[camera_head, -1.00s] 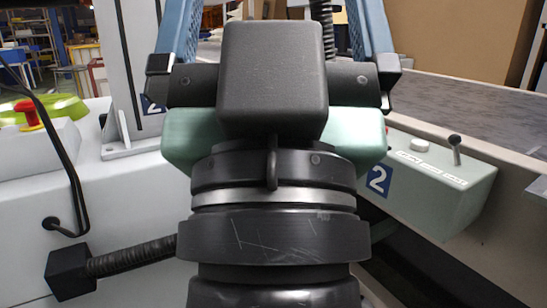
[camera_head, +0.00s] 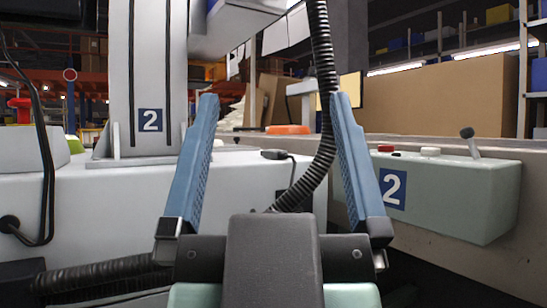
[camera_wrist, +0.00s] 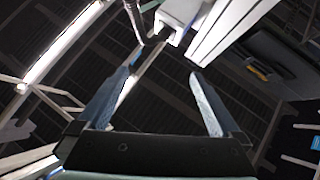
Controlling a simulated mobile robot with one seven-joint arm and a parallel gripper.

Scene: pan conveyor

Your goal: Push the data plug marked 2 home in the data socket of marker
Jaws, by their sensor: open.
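My gripper (camera_head: 274,96) is open and empty, its two blue fingers pointing up in the head view. The wrist view also shows my gripper (camera_wrist: 162,73), with only the column, a hose and the ceiling beyond. A small dark plug-like piece (camera_head: 274,154) lies on top of the white housing, seen between the fingers, with a thin dark cable hanging down. I cannot read a mark on it or tell if it is the data plug. I cannot make out a data socket.
A black corrugated hose (camera_head: 325,90) hangs down between the fingers. The white housing (camera_head: 110,195) stands at the left, below the column. The green control box (camera_head: 455,200) with buttons and a lever stands at the right. An orange item (camera_head: 288,129) lies further back.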

